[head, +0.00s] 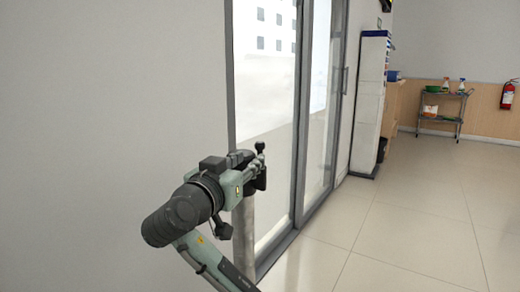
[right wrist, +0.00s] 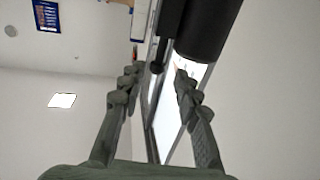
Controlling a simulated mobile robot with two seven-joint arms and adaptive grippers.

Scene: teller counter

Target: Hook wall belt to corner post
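A grey metal post (head: 244,235) stands by the glass door, its upper end hidden behind my right gripper (head: 262,160). In the right wrist view, my right gripper (right wrist: 155,78) has its two fingers apart with nothing clamped between them. A thick black cylinder (right wrist: 208,30) lies beyond the right finger. A thinner dark bar with a rounded end (right wrist: 157,67) shows beyond the gap between the fingertips. I cannot tell whether either touches the fingers, or which is the belt's end. No stretched belt is clear in either view. My left gripper is not in view.
A plain wall (head: 110,100) is close on the left, with a dark-framed glass door (head: 265,100) beside the post. The tiled floor (head: 410,220) at right is clear.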

